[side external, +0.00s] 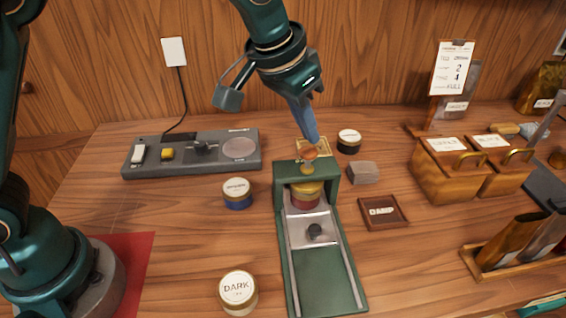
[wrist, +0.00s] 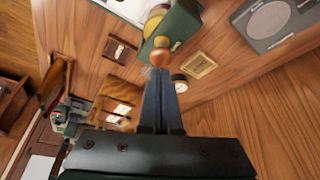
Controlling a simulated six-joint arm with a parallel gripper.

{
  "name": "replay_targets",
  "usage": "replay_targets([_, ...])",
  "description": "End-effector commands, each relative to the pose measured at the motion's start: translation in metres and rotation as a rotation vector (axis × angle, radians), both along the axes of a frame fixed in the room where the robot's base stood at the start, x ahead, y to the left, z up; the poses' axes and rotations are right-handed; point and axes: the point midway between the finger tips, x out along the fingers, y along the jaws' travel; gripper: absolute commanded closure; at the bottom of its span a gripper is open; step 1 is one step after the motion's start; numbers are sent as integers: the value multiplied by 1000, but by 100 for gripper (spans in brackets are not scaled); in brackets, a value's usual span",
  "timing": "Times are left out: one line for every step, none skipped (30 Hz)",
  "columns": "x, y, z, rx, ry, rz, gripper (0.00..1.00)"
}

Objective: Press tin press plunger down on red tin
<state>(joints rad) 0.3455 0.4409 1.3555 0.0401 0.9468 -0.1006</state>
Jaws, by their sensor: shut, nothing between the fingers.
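The green tin press (side external: 326,262) stands on the table with its arch at the far end. Its plunger has a round orange-brown knob (side external: 309,153) on top of the arch; the knob also shows in the wrist view (wrist: 159,57). The red tin (side external: 305,200) sits under the arch, its upper part partly hidden by it. My gripper (side external: 314,140) is shut and empty, pointing down with its blue fingertips just above the knob. In the wrist view the closed fingers (wrist: 161,82) point at the knob. I cannot tell whether they touch it.
A blue tin (side external: 237,194) and a DARK tin (side external: 238,290) stand left of the press. A grey control panel (side external: 190,171) lies behind at left.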

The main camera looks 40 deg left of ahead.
Motion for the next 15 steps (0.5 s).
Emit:
replay_targets([0, 0, 0, 0, 0, 0, 100])
replay_targets([0, 0, 0, 0, 0, 0, 100])
replay_targets([0, 0, 0, 0, 0, 0, 100])
replay_targets([0, 0, 0, 0, 0, 0, 100])
replay_targets([0, 0, 0, 0, 0, 0, 100])
replay_targets([0, 0, 0, 0, 0, 0, 100])
replay_targets([0, 0, 0, 0, 0, 0, 100])
replay_targets([0, 0, -1, 0, 0, 0, 100])
replay_targets([0, 0, -2, 0, 0, 0, 100])
replay_targets([0, 0, -2, 0, 1, 0, 100])
replay_targets([0, 0, -3, 0, 1, 0, 100])
replay_targets([0, 0, -5, 1, 2, 0, 100])
replay_targets([0, 0, -6, 1, 2, 0, 100])
replay_targets([0, 0, -6, 1, 2, 0, 100])
replay_targets([0, 0, -7, 0, 1, 0, 100])
